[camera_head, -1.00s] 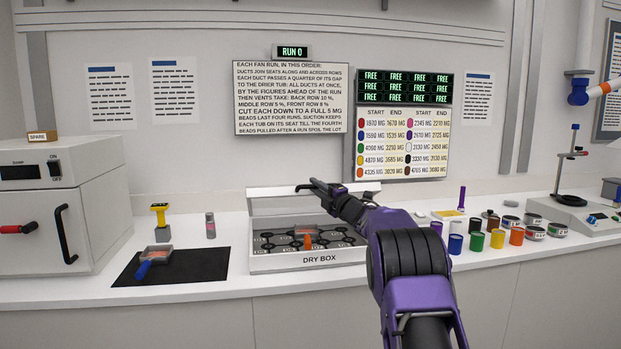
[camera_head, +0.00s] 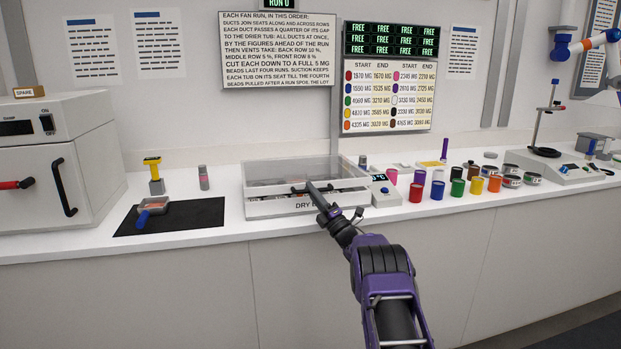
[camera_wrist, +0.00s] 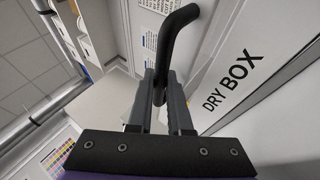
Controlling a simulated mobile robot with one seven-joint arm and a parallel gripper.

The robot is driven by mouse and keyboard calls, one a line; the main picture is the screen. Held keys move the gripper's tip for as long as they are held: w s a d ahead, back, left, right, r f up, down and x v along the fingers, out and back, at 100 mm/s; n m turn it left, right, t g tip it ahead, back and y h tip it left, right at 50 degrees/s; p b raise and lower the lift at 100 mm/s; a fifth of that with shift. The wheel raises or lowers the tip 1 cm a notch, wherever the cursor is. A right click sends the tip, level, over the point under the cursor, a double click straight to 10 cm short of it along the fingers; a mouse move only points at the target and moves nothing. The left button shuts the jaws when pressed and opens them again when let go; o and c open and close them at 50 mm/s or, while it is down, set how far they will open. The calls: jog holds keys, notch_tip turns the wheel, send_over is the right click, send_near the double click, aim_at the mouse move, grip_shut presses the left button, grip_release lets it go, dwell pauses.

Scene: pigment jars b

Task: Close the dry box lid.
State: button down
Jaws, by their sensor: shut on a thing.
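The dry box (camera_head: 270,210) is a white box on the counter, lettered DRY BOX on its front. Its lid (camera_head: 275,170), with a clear panel, is low over the box. A narrow gap with dark contents shows between the lid's front edge and the box. My gripper (camera_head: 315,187) is at the front middle of the lid, shut on the black lid handle (camera_head: 298,190). In the wrist view the curved handle (camera_wrist: 165,40) passes between the fingers of my gripper (camera_wrist: 160,88). Most of the box's interior is hidden by the lid and my arm.
A small device with a display (camera_head: 387,193) stands just right of the box, with coloured jars (camera_head: 437,190) beyond it. At left are a black mat (camera_head: 180,222) with a blue-handled tool (camera_head: 146,213), a yellow-topped item (camera_head: 154,175) and a white oven (camera_head: 55,165).

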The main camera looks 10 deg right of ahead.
jog(key=shift+f, duration=1.15)
jog(key=c, duration=1.1)
grip_release()
jog(key=shift+f, duration=0.1)
jog(key=shift+s+f, duration=0.15)
jog(key=shift+f, duration=0.05)
jog(key=v, duration=1.6)
jog(key=shift+s+d+r+p, duration=0.15)
jog(key=shift+s+d+p, duration=0.15)
jog(key=shift+s+p, duration=0.15)
